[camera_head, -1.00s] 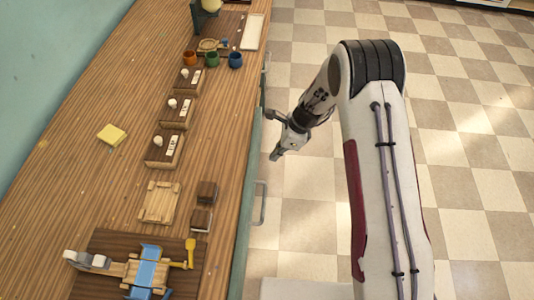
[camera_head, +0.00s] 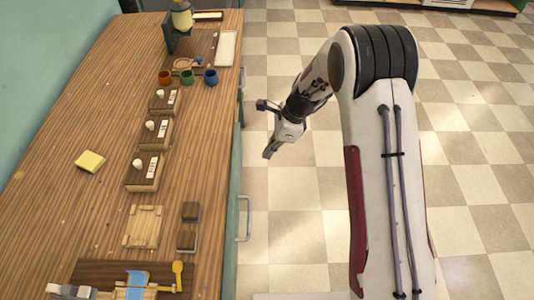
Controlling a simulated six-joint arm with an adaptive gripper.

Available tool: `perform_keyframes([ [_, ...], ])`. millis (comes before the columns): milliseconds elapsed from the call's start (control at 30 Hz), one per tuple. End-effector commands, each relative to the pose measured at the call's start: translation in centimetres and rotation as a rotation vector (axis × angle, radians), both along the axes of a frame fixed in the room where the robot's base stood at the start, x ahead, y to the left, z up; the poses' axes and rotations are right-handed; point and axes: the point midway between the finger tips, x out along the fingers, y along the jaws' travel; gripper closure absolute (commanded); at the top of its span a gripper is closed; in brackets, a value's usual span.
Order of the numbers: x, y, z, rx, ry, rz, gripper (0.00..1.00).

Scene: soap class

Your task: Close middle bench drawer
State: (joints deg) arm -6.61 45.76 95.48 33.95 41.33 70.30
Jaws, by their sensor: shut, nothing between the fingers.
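The bench's teal front (camera_head: 233,185) shows as a narrow strip below the wooden top, seen steeply from above. A pale bar handle (camera_head: 243,218) stands out from it at the lower middle, and another handle (camera_head: 241,82) shows farther along. I cannot tell which belongs to the middle drawer, and how far any drawer is out is hard to see from this angle. My gripper (camera_head: 270,150) is shut and empty. It points downward over the floor, right of the bench front and apart from it, between the two handles in the picture.
The bench top (camera_head: 75,215) holds wooden soap blocks (camera_head: 145,172), three coloured cups (camera_head: 187,77), a yellow sponge (camera_head: 90,161), a wooden rack (camera_head: 143,227) and a dispenser (camera_head: 181,18).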

Motion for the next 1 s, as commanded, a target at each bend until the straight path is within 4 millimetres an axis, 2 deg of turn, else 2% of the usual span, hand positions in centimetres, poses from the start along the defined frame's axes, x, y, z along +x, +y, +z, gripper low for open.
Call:
perform_keyframes([
  [300, -0.1, 0.0, 0.0, 0.0, 0.001, 0.0, 1.0],
  [600, -1.7, -0.3, -0.2, 0.0, 0.0, 0.0, 1.0],
  [1000, -1.8, -0.2, -0.4, 0.0, 0.001, 0.0, 1.0],
])
